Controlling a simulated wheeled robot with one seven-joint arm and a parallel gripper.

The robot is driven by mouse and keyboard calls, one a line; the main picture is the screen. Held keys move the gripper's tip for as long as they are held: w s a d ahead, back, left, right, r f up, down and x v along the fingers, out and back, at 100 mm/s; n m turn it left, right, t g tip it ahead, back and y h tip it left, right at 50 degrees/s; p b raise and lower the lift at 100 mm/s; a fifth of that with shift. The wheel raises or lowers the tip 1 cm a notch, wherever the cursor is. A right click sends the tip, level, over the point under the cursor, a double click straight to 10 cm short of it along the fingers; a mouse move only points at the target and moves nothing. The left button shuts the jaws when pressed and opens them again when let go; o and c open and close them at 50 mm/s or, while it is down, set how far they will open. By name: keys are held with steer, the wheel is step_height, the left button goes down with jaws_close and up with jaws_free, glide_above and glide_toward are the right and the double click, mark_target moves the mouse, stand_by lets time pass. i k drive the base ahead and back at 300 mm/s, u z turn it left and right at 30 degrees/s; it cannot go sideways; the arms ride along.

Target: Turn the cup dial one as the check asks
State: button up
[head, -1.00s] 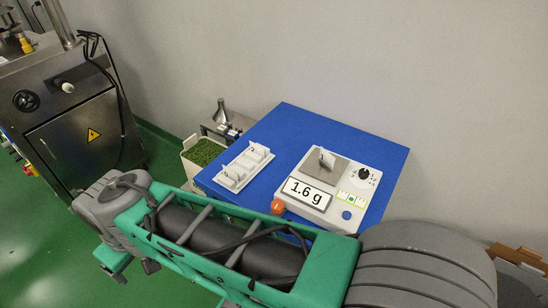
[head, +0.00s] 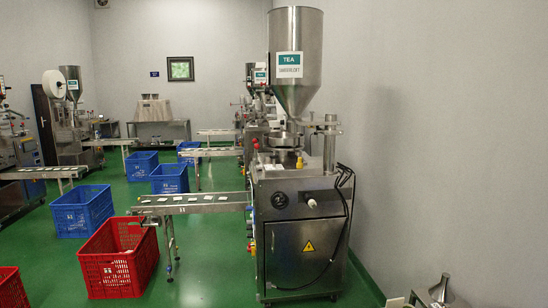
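A steel tea packing machine (head: 302,235) stands right of centre in the head view. A round black dial (head: 280,200) sits on its front panel at the upper left, beside a pale knob (head: 312,204). The dial's markings are too small to read, and I cannot tell whether it is the cup dial one. A steel hopper (head: 296,90) with a green and white TEA label stands on top. My gripper and arm are not in view. The scale and its reading are also out of view.
A conveyor (head: 195,209) runs left from the machine. A red crate (head: 122,284) and a blue crate (head: 64,228) stand on the green floor. More machines line the back left. Floor in front of the machine is clear. A grey wall (head: 440,150) closes the right side.

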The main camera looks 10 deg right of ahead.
mark_target(273, 156)
steer(key=u, duration=0.65)
steer(key=i, duration=3.55)
steer(key=z, duration=0.7)
